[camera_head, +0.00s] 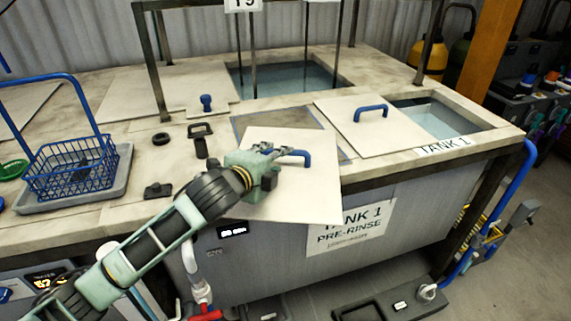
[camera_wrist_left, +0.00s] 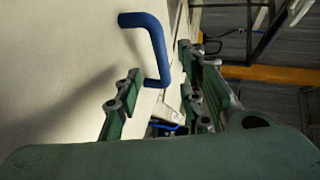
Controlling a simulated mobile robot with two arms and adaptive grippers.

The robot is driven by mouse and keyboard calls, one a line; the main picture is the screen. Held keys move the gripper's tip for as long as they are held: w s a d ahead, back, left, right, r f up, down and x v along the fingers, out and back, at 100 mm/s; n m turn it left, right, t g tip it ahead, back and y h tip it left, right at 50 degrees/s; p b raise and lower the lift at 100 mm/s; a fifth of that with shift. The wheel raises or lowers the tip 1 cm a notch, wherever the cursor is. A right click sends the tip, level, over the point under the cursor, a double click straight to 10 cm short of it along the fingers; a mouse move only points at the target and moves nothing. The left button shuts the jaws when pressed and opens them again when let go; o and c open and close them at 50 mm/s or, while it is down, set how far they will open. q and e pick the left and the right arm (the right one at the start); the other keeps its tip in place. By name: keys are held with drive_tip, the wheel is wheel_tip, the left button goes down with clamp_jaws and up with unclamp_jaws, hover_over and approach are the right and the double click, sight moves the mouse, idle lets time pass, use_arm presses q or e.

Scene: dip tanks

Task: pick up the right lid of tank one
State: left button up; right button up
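My left gripper (camera_head: 266,158) reaches in from the left over a pale square lid (camera_head: 300,195) with a blue handle (camera_head: 292,153). This lid lies across the counter's front edge and partly covers the tank one sign; I cannot tell whether it rests or hangs there. In the left wrist view the gripper's fingers (camera_wrist_left: 158,88) are apart, with the blue handle (camera_wrist_left: 148,40) in front of the gap; I see no grip on it. A second pale lid (camera_head: 385,138) with a blue handle (camera_head: 370,112) lies farther right, beside a water opening (camera_head: 435,120). My right gripper is not in view.
The TANK 1 PRE-RINSE sign (camera_head: 350,228) is on the tank front. A blue wire basket (camera_head: 72,175) sits in a grey tray at left. Another water-filled opening (camera_head: 285,78) is behind, among dark posts. Small dark fittings stand on the counter left of the gripper.

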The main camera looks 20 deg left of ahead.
sight(285, 159)
use_arm(q)
drive_tip(key=p+x, duration=0.1)
drive_tip(key=x, duration=0.1)
drive_tip(key=shift+w, duration=0.35)
drive_tip(key=shift+x, duration=1.2)
drive_tip(key=shift+s+a, duration=0.1)
drive_tip(key=c, duration=0.6)
drive_tip(key=shift+f, duration=0.1)
clamp_jaws()
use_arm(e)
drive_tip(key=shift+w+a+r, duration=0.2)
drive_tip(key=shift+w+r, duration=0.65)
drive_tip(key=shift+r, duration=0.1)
use_arm(q)
drive_tip(key=shift+f, duration=0.15)
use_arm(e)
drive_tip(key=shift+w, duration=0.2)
